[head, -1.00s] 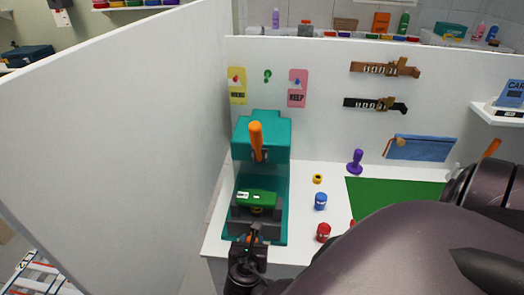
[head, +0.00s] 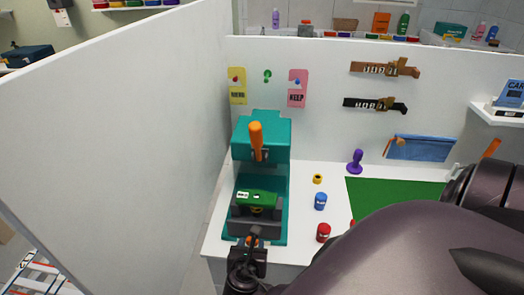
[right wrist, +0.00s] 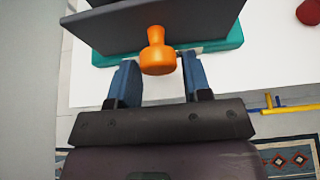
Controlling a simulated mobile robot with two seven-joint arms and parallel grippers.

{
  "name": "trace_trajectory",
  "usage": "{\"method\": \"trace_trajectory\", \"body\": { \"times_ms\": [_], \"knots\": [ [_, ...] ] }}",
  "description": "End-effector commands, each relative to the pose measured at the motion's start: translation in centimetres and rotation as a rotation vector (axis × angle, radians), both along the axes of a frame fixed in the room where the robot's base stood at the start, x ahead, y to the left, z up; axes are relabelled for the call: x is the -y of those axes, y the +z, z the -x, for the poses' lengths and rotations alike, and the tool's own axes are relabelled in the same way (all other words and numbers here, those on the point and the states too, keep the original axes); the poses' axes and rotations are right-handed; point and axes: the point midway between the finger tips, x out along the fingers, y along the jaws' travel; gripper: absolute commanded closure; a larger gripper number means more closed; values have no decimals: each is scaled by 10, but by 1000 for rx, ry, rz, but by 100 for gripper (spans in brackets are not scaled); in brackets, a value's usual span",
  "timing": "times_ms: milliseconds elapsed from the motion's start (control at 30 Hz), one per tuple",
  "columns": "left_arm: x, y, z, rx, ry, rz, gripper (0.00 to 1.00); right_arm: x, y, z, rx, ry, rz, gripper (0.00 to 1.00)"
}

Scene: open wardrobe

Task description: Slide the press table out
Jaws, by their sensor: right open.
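The teal press (head: 262,137) stands on the white worktop, with an orange lever (head: 256,139) on its upper part. Its dark grey press table (head: 240,222) sits low in the frame and bears a green piece (head: 257,196). The table's orange knob (right wrist: 157,52) points at my right wrist camera. My right gripper (right wrist: 155,75) is open, with one finger on each side of the knob's end and a gap showing on both sides. In the head view my right gripper (head: 252,240) is at the press's front edge, partly covering the knob. My left gripper is not in view.
On the worktop right of the press are a yellow ring (head: 318,179), a blue jar (head: 320,201), a red jar (head: 323,232), a purple stamp (head: 355,161) and a green mat (head: 385,191). A tall white partition (head: 120,130) stands close on the left.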

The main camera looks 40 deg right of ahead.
Motion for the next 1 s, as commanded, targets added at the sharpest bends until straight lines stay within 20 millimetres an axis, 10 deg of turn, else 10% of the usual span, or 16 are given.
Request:
{"method": "trace_trajectory", "body": {
  "times_ms": [200, 1000],
  "knots": [
    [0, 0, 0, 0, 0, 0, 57, 0, 0, 0, 0, 0, 0, 43],
    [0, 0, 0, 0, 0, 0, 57, -9, 0, 7, 0, 0, 0, 43]
  ]
}}
